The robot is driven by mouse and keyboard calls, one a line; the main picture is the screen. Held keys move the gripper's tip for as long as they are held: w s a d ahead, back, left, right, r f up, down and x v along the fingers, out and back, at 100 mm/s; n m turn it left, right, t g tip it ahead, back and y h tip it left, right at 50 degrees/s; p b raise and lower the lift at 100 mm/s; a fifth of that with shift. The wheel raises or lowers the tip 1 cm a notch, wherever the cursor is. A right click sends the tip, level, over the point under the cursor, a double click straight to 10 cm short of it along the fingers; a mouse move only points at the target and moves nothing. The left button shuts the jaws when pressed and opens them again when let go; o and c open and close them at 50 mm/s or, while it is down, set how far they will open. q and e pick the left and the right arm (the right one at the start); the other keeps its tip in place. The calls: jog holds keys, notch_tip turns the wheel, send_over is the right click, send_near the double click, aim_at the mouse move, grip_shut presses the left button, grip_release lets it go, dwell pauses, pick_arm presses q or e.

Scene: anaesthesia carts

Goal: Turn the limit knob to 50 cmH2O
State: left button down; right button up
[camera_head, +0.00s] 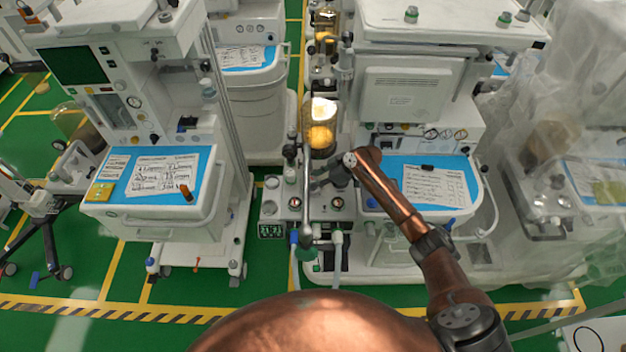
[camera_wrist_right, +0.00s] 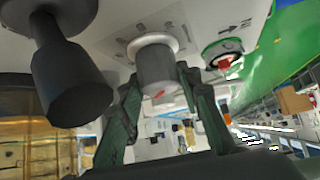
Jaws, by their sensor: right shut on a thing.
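In the right wrist view a grey cylindrical knob (camera_wrist_right: 156,68) stands out from a white panel on a pale collar, with a small red mark near its free end. My right gripper (camera_wrist_right: 160,88) has one dark green finger on each side of the knob and is shut on it. Faint print surrounds the collar, but I cannot read the scale or the setting. In the head view my right gripper (camera_head: 322,184) is at the middle machine, beside the glass canister, and hides the knob. My left gripper is in neither view.
A dark, thick cylindrical part (camera_wrist_right: 70,80) sticks out left of the knob. A green-ringed dial with a red centre (camera_wrist_right: 223,60) is at its right. A glass canister (camera_head: 320,135) stands just behind the gripper. A cart with a blue top (camera_head: 155,160) stands left.

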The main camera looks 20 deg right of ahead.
jog(key=m+t+h+p, duration=0.2)
jog(key=m+p, duration=0.1)
jog(key=p, duration=0.2)
jog(key=m+t+h+p, duration=0.1)
jog(key=m+p, duration=0.2)
jog(key=p, duration=0.3)
jog(key=shift+a+r+m+t+h, duration=0.1)
jog(key=shift+r+m+t+h, duration=0.1)
jog(key=shift+m+t+h, duration=0.2)
jog(key=shift+f+m+t+h+p, duration=0.15)
jog(key=shift+m+t+h+p, duration=0.15)
jog(key=shift+m+h+p, duration=0.65)
jog(key=o, duration=1.2)
jog(key=shift+c, duration=0.2)
jog(key=v, duration=1.2)
jog(key=shift+d, duration=0.25)
jog(key=shift+f, duration=0.1)
